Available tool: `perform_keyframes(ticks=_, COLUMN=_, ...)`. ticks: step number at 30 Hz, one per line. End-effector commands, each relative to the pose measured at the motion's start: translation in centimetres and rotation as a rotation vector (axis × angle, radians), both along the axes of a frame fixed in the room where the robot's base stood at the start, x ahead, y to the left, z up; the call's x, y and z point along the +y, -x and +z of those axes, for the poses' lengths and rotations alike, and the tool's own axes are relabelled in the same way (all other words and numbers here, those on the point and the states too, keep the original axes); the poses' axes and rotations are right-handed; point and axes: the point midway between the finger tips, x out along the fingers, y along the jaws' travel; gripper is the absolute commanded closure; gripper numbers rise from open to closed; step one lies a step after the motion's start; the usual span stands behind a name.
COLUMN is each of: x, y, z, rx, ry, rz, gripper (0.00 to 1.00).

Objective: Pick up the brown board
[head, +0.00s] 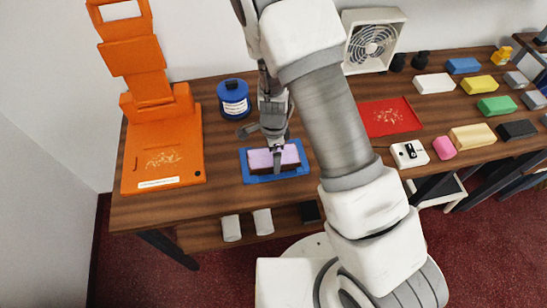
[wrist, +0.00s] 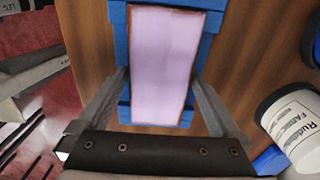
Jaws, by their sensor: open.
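The brown board (head: 262,160) has a pale lavender top and dark brown sides, and lies in a blue tray (head: 247,175) on the wooden counter. In the wrist view the board (wrist: 160,65) shows its lavender face with thin brown edges, with the blue tray (wrist: 118,40) around it. My gripper (head: 277,160) is over the board, pointing down. In the wrist view my gripper (wrist: 157,98) is open, with one finger on each side of the board's near end. I cannot tell whether the fingers touch it.
An orange folding press (head: 162,150) stands left. A blue jar with a white label (head: 234,98) stands behind the tray. A red tray (head: 390,117), a white device (head: 409,154) and several coloured blocks (head: 473,136) are to the right. A fan (head: 372,45) stands at the back.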

Motion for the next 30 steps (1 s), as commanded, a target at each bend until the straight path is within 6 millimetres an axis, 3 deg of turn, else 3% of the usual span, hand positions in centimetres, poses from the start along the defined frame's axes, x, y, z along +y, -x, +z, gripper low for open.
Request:
perform_keyframes(ticks=2, x=0.0, y=0.0, z=0.0, rx=0.0, ry=0.0, rz=0.0, gripper=0.0)
perform_keyframes(ticks=15, x=0.0, y=0.0, z=0.1, rx=0.0, ry=0.0, rz=0.0, gripper=0.74)
perform_keyframes(ticks=23, x=0.0, y=0.0, z=0.2, rx=-0.001, ry=0.0, rz=0.001, gripper=0.74)
perform_keyframes(ticks=30, x=0.1, y=-0.1, z=2.1, rx=-0.003, ry=-0.001, rz=0.002, gripper=0.74)
